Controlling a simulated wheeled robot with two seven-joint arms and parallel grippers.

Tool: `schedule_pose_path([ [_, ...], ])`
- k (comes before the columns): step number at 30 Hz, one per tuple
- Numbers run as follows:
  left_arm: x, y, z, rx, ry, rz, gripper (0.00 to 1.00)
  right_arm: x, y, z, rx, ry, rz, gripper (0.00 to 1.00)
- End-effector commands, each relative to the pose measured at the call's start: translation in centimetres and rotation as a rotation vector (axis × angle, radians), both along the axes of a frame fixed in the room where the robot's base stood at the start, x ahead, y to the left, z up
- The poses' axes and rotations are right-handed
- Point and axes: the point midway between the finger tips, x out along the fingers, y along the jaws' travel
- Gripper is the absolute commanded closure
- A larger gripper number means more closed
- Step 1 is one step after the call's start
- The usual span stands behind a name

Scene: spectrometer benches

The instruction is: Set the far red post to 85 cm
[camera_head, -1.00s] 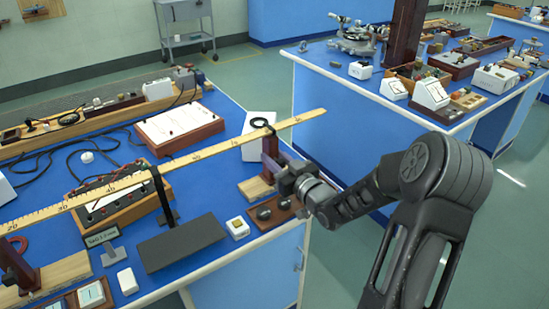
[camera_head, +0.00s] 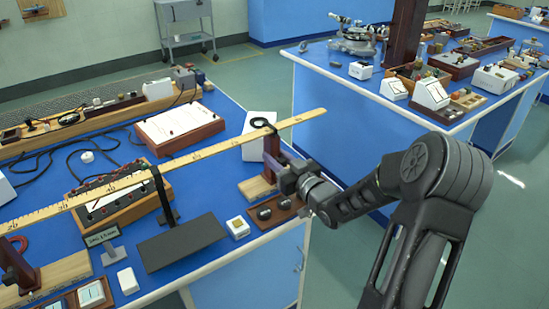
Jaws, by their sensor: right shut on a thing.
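The far red post (camera_head: 271,148) stands upright on a pale wooden base (camera_head: 256,189), near the right end of the long yellow ruler (camera_head: 205,153). A black ring sits at its top by the ruler. My right gripper (camera_head: 276,170) reaches in from the right and is shut on the post, partly hiding it. The near red post (camera_head: 16,266) stands at the left under the low-numbered end of the ruler. The ruler mark at the far post is too small to read. A small dark sign (camera_head: 102,237) has text I cannot read clearly. My left gripper is out of view.
A black stand with a dark plate (camera_head: 180,243) is between the posts. A tray with dark knobs (camera_head: 273,211) and a small white box (camera_head: 238,228) lie in front of the far post. The bench's right edge is close beyond it. A white-topped box (camera_head: 178,127) lies behind.

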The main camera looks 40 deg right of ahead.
Motion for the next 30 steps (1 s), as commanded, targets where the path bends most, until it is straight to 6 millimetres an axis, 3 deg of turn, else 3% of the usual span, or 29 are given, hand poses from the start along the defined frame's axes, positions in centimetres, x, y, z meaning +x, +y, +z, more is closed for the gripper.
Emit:
schedule_pose_path([
  [3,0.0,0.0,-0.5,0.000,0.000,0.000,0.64,0.0,-2.4,0.0,-0.004,-0.004,-0.009,1.00],
  [6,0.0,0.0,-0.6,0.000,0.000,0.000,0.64,-0.1,-3.5,0.1,-0.003,-0.003,-0.008,1.00],
  [14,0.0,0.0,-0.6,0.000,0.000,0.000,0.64,-0.1,-3.5,0.1,-0.001,-0.001,-0.004,1.00],
  [15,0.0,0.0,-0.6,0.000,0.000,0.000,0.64,-0.1,-3.5,0.1,-0.001,-0.001,-0.004,0.69],
  [18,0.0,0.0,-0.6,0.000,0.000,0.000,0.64,-0.1,-3.5,0.1,-0.001,-0.001,-0.004,0.61],
  [20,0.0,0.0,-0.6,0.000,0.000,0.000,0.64,-0.1,-3.5,0.1,-0.001,-0.001,-0.004,0.56],
  [30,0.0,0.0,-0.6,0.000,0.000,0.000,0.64,-0.5,-3.5,0.0,-0.001,0.000,-0.005,0.56],
])
